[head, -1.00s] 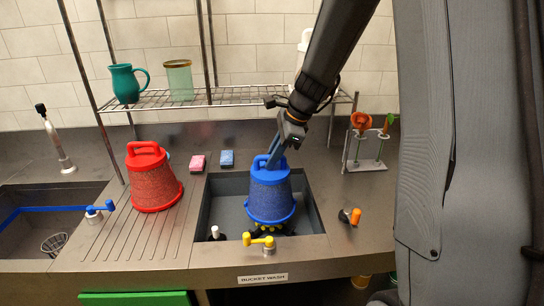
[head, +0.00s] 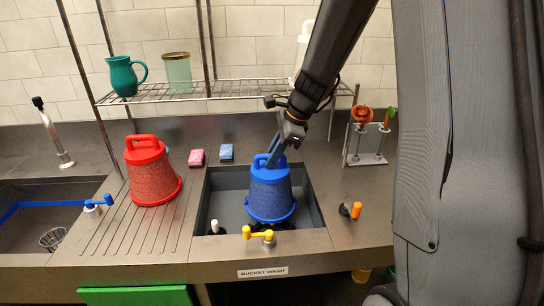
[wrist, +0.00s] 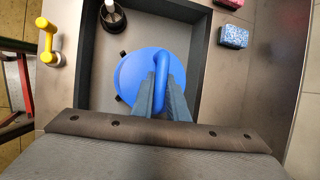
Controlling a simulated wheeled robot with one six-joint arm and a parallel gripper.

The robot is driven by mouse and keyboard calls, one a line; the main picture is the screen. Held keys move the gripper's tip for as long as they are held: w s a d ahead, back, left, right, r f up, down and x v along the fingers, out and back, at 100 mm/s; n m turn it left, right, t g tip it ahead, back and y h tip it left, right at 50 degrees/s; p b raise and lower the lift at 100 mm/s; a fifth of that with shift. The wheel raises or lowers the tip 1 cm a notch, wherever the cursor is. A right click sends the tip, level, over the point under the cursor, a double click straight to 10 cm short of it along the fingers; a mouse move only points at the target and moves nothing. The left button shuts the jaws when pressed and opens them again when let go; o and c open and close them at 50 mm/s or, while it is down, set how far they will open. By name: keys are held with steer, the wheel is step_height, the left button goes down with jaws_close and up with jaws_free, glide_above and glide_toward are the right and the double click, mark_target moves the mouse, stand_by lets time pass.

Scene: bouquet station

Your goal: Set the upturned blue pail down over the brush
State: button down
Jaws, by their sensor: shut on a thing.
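The upturned blue pail (head: 270,193) hangs or stands over the sink basin, its wide rim down and its handle up. My gripper (head: 276,152) is shut on the pail's handle. In the wrist view the gripper (wrist: 162,95) grips the blue handle (wrist: 161,72) above the pail's round base (wrist: 140,75). Small dark parts (head: 287,226) show at the pail's lower edge; the brush itself is hidden under the pail. I cannot tell whether the rim touches the basin floor.
The sink basin (head: 228,215) has a yellow tap (head: 259,235) in front and a white-topped black piece (head: 214,227) at its front left. A red pail (head: 150,175) stands on the drainboard at left. Pink (head: 197,157) and blue (head: 226,152) sponges lie behind. An orange-knobbed piece (head: 356,210) is at right.

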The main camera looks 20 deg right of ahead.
steer(key=shift+f+b, duration=0.95)
steer(key=shift+f, duration=0.8)
steer(key=c, duration=1.7)
jaws_free()
steer(key=shift+o, duration=0.2)
steer(key=b+v, duration=0.1)
steer(key=v, duration=0.7)
steer(key=shift+f, duration=0.1)
steer(key=s+a+f+n+h, duration=0.1)
steer(key=s+f+n, duration=0.2)
steer(key=s+n, duration=0.3)
steer(key=s+a+f+n+g+h, duration=0.1)
steer(key=s+f+n, duration=0.2)
steer(key=s+n, duration=0.4)
steer(key=s+a+f+n+g+h, duration=0.1)
steer(key=s+f+n+h, duration=0.1)
steer(key=s+n, duration=0.5)
steer(key=shift+f, duration=0.7)
